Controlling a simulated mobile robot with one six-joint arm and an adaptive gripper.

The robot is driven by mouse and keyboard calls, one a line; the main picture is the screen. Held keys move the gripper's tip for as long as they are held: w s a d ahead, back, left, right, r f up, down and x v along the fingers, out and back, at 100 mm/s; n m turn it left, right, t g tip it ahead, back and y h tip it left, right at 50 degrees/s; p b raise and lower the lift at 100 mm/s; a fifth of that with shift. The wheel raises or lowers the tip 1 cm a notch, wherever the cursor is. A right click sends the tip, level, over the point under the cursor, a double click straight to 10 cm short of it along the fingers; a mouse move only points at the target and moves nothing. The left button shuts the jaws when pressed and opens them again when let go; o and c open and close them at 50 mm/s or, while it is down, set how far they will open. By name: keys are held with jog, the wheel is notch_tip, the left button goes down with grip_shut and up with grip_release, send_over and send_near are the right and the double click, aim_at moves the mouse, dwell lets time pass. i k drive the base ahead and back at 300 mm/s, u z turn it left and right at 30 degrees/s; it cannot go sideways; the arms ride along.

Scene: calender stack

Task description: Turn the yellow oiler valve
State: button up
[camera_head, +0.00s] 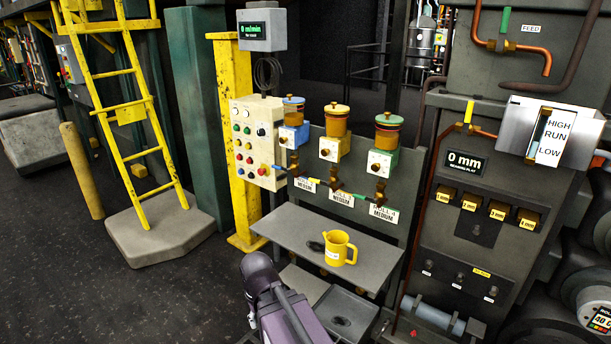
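The yellow oiler (335,122) is the middle one of three on a grey panel, with a yellow cap, an amber cup and a yellow body. Below it a small brass valve (335,174) hangs, with a thin yellow lever (321,182) that seems to point left; its exact angle is too small to tell. A label reading MEDIUM (341,198) sits just under it. My purple arm shows at the bottom centre, below and left of the oilers and apart from them. My gripper is not in view.
A blue oiler (293,118) stands left and a green oiler (386,135) right, each with a similar valve. A grey shelf (290,228) below holds a yellow jug (340,247). A button panel (258,140) borders the left, a dark machine cabinet (470,220) the right.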

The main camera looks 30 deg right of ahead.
aim_at(319, 181)
jog(key=z, duration=0.1)
jog(key=i, duration=0.9)
jog(key=z, duration=0.3)
